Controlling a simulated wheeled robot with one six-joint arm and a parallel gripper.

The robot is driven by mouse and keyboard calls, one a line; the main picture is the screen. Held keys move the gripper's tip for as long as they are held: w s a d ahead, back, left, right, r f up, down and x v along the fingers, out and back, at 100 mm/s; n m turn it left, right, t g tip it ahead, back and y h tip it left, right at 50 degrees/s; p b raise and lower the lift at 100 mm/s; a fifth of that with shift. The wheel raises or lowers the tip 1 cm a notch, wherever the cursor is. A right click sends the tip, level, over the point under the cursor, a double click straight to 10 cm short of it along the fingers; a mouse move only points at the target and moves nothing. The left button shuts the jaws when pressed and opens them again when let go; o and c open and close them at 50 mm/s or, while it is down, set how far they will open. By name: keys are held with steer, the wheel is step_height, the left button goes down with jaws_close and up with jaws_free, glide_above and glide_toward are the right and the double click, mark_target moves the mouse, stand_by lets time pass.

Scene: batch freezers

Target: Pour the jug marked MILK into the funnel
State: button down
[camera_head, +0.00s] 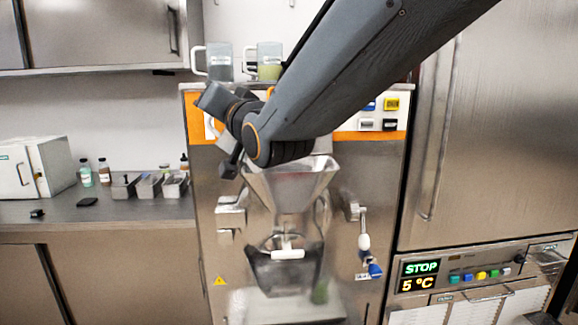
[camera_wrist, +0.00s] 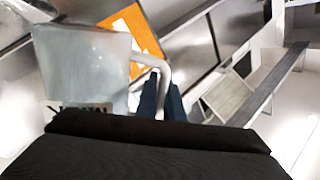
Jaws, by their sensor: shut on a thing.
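A grey translucent jug (camera_wrist: 80,62) fills the upper left of the wrist view. Its dark label, partly cut off by my wrist, seems to read MILK. My gripper (camera_wrist: 162,95) is shut on the jug's curved handle. In the head view my arm's wrist is above and left of the steel funnel (camera_head: 290,182), in front of the machine's orange panel. The held jug and my fingertips cannot be clearly made out there. The funnel stands on the front of the freezer machine, its mouth facing up and partly covered by my arm.
Two other jugs stand on the machine top, one grey (camera_head: 219,64) and one with green contents (camera_head: 269,70). The left counter (camera_head: 130,210) holds metal tubs (camera_head: 150,187), bottles and a white box (camera_head: 32,168).

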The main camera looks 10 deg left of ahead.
steer(key=s+a+f+n+g, duration=0.1)
steer(key=s+a+f+n, duration=0.2)
steer(key=a+f+n, duration=0.2)
steer(key=n, duration=0.2)
steer(key=shift+s+a+f+n+p, duration=0.2)
steer(key=shift+s+a+n+p, duration=0.1)
steer(key=shift+s+a, duration=0.1)
steer(key=shift+w, duration=0.1)
stand_by(0.6)
